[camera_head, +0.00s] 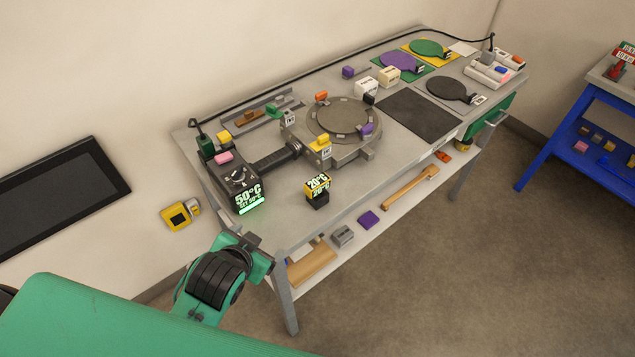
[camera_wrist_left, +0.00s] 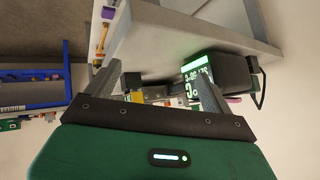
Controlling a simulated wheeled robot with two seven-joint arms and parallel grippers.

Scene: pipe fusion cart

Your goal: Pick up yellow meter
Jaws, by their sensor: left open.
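The yellow meter (camera_head: 318,187) is a small box with a yellow face reading 20°C and a dark base. It stands upright on the near part of the cart's grey top (camera_head: 285,205). My left gripper (camera_head: 262,252) is off the cart's near left corner, apart from the meter. In the left wrist view its two fingers (camera_wrist_left: 158,85) are spread with nothing held. A black and yellow block that appears to be the meter (camera_wrist_left: 135,96) shows beyond and between the fingers, partly hidden by the gripper body. My right gripper is in neither view.
A black heater box with a green 50°C display (camera_head: 248,200) stands left of the meter. A round clamp fixture (camera_head: 345,118) stands behind it. A lower shelf (camera_head: 345,255) holds tools. A blue rack (camera_head: 575,150) is far right. Floor in front is clear.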

